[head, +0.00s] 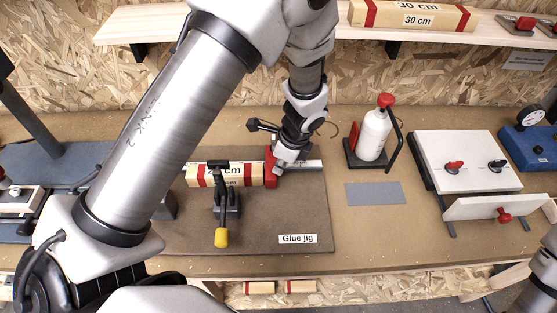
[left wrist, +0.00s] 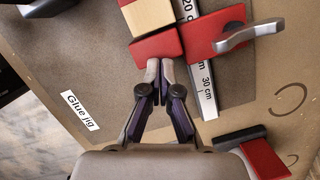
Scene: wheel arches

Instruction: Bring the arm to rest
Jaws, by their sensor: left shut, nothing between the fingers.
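My left arm crosses the head view from the lower left. Its left gripper (head: 277,165) is over the glue jig (head: 290,215), close to a red block (head: 270,168) at the right end of a wooden bar with red bands (head: 225,174). In the left wrist view the fingers (left wrist: 160,65) are together with nothing between them, their tips by the red block (left wrist: 155,45); I cannot tell if they touch it. A ruler strip (left wrist: 206,92) and a red piece with a grey lever (left wrist: 217,32) lie beside it. My right gripper is not in view.
Right of the jig are a white bottle with a red cap (head: 374,133), a grey mat (head: 376,194) and a white panel fixture (head: 466,160). A shelf (head: 140,24) runs along the back.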

